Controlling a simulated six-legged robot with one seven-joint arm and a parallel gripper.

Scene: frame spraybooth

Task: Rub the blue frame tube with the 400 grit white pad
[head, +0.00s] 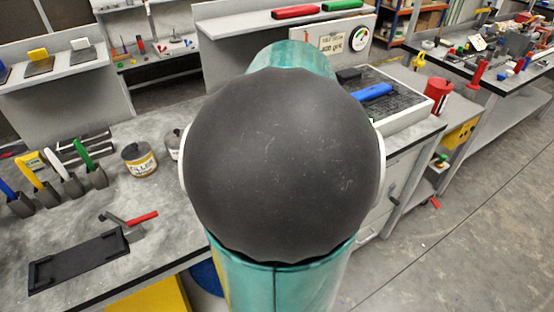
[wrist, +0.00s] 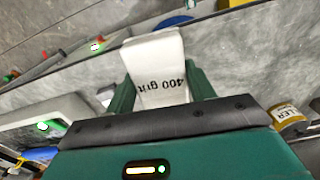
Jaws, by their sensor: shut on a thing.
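My gripper (wrist: 162,90) shows in the wrist view, its green fingers shut on the white pad (wrist: 155,55), which is marked "400 grit". The pad is held above the grey bench and appears clear of it. In the head view my arm hides the gripper and the pad. A blue piece (head: 374,92), which looks like the blue frame tube, lies on the dark grate right of my arm. A blue patch (wrist: 40,154) at lower left in the wrist view may be the same piece. The pad and this piece appear apart.
The grate box (head: 408,118) has a pale rim. A filler can (head: 140,162), a black tray (head: 78,262), a red-handled tool (head: 140,219) and several coloured-handled tools stand or lie on the left bench. A red can (head: 437,92) stands right of the grate.

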